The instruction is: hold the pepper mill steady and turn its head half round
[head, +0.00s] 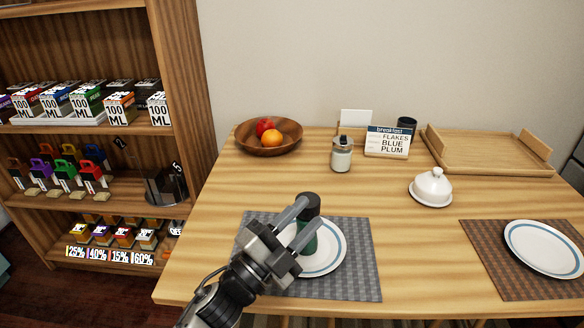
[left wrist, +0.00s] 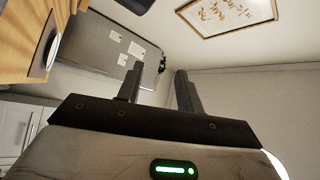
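The pepper mill has a dark green body (head: 308,241) and a black head (head: 310,203). Part of the green body is hidden behind the fingers. In the left wrist view the left gripper (left wrist: 158,88) has an open gap with nothing visible between the fingers. I cannot tell whether a finger touches the mill. My right gripper is out of view.
A grey placemat (head: 360,282) lies under the plate. Behind are a fruit bowl (head: 250,146), a glass jar (head: 341,158), a breakfast sign (head: 387,142), a white covered dish (head: 431,188) and a wooden tray (head: 480,152). A stocked shelf (head: 180,100) stands left. The table's middle is clear.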

